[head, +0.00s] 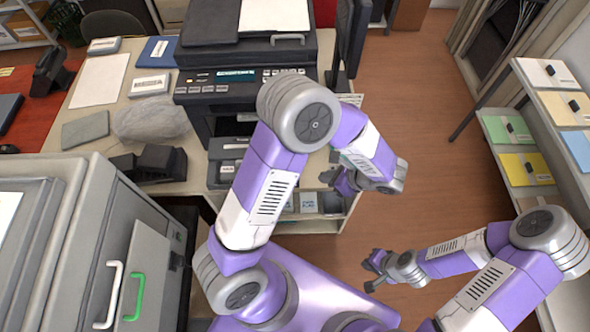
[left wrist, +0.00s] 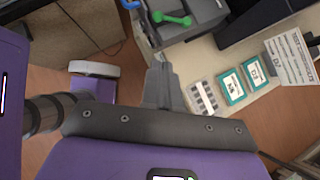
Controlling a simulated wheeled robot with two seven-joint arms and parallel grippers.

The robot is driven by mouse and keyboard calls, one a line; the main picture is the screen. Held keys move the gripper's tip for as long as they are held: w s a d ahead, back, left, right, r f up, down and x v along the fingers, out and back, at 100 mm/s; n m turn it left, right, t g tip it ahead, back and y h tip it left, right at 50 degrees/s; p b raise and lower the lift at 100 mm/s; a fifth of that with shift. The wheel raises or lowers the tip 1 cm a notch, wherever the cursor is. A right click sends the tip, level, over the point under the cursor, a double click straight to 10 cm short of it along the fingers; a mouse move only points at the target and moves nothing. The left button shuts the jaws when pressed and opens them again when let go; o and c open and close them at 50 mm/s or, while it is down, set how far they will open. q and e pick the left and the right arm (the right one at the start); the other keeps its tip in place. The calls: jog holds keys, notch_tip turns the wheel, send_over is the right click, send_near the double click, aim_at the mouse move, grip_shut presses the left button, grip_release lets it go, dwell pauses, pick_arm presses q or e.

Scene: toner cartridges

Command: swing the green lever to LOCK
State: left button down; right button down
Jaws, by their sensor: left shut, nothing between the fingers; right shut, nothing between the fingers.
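The green lever (left wrist: 172,18) shows near the top of the left wrist view, on a dark grey unit (left wrist: 197,22). A blue lever or handle (left wrist: 130,4) is left of it, cut by the frame edge. I cannot read a LOCK mark. My left gripper (left wrist: 162,68) is shut and empty, apart from the green lever and below it in that picture. In the head view my left gripper (head: 346,183) is right of the black printer (head: 245,88), and my arm hides part of the printer. My right gripper (head: 371,272) is shut and empty over the floor, lower right.
Teal-labelled boxes (left wrist: 232,86) lie in an open shelf below the printer. A printed card (left wrist: 289,58) stands beside them. A grey cabinet (head: 75,225) with white and green handles is at left. A shelf of coloured folders (head: 525,168) is at right. Floor between is clear.

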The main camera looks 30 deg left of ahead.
pick_arm(q)
jog(key=shift+a, duration=0.1)
jog(key=shift+a+r+x, duration=0.25)
jog(key=shift+a+x, duration=0.05)
jog(key=shift+x, duration=1.9)
jog(key=shift+a+r+x, duration=0.25)
jog(key=shift+a+x, duration=0.05)
jog(key=shift+x, duration=1.9)
jog(key=shift+a+r+x, duration=0.25)
jog(key=shift+a+x, duration=0.05)
jog(key=shift+x, duration=1.9)
jog(key=shift+w, duration=0.1)
